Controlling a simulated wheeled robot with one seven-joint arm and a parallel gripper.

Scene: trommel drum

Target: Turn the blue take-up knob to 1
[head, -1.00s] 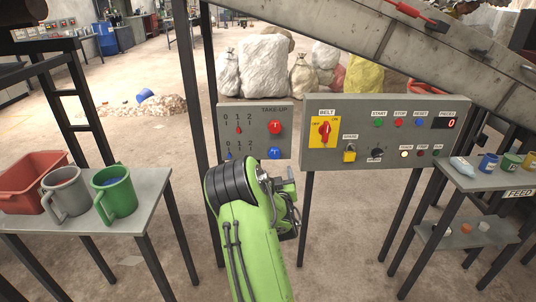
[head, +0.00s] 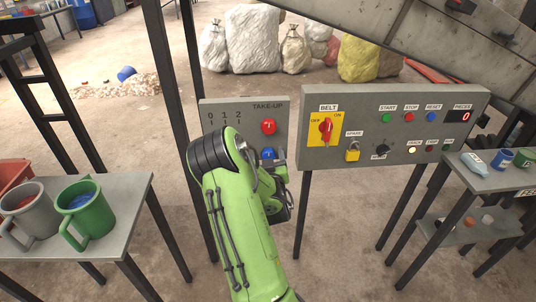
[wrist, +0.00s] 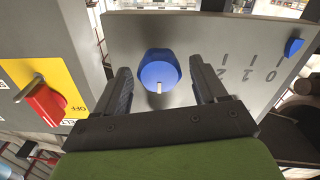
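The blue take-up knob (head: 268,153) is on the grey TAKE-UP panel (head: 252,107), below a red knob (head: 268,127). In the wrist view the blue knob (wrist: 159,66) shows a pale mark at its lower edge. My gripper (wrist: 161,76) is open, with one finger on each side of the blue knob. I cannot tell whether the fingers touch it. The wrist view shows the 2, 1, 0 scale (wrist: 249,74) upside down, with a blue pointer (wrist: 294,46) by the 0 mark. My arm hides the lower scale in the head view.
The BELT panel (head: 465,150) stands close to the right, with a red switch (head: 326,129) and a yellow padlock (head: 352,152). That red switch also shows at the left of the wrist view (wrist: 45,102). A table with mugs (head: 135,190) is at the left.

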